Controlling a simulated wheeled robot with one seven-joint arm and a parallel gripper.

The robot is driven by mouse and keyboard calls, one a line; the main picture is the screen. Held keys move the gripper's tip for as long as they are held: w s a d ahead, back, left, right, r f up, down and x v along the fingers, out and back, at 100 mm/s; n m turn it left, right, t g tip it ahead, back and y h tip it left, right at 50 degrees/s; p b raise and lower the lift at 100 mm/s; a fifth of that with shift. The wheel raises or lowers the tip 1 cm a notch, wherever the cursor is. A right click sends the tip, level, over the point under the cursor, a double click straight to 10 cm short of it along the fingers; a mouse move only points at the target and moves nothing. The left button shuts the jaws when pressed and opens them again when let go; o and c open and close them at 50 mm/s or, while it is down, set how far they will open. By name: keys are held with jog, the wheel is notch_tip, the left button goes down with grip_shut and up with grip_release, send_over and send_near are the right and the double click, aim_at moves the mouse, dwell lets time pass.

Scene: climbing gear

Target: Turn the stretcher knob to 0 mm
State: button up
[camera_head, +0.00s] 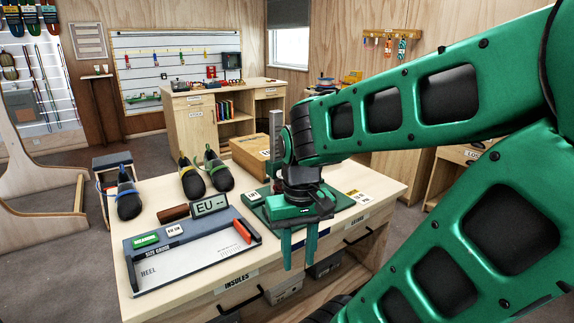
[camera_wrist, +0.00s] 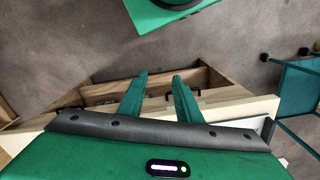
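The shoe stretcher stands at the right part of the bench top in the head view. Its green base plate (camera_head: 343,203) and an upright grey post (camera_head: 275,140) show. My wrist covers most of the rest, and I cannot make out the stretcher knob or its reading. My gripper (camera_head: 300,256) points down in front of the bench's front edge. Its two green fingers are apart with nothing between them. In the wrist view my gripper (camera_wrist: 160,78) is also open and empty, over the bench's edge and drawers. No knob shows there.
A size gauge (camera_head: 190,255) with an "EU" display (camera_head: 210,205) lies at the bench's front left. Several climbing shoes (camera_head: 129,200) stand behind it. A cardboard box (camera_head: 248,155) is behind the stretcher. Drawer handles (camera_head: 358,236) stick out of the bench front.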

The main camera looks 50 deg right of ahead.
jog(key=o, duration=0.4)
jog(key=shift+s, duration=0.15)
jog(key=shift+o, duration=1.2)
jog(key=shift+s+d+r+m, duration=0.1)
jog(key=shift+d+r+m, duration=0.3)
jog(key=shift+d, duration=0.15)
jog(key=shift+d+r+m, duration=0.35)
jog(key=shift+d+m, duration=0.05)
jog(key=shift+d, duration=0.15)
jog(key=w+d+r+m+t+h, duration=0.15)
jog(key=w+d+r+m, duration=0.55)
jog(key=w+d+m, duration=0.7)
jog(key=w+d+r+m+t, duration=0.3)
jog(key=w+d+r+m, duration=0.45)
jog(key=m, duration=1.05)
jog(key=x, duration=0.4)
jog(key=d+x, duration=0.1)
jog(key=x, duration=0.7)
jog(key=shift+w+d+r, duration=0.1)
jog(key=shift+w+d, duration=0.05)
jog(key=shift+d, duration=0.1)
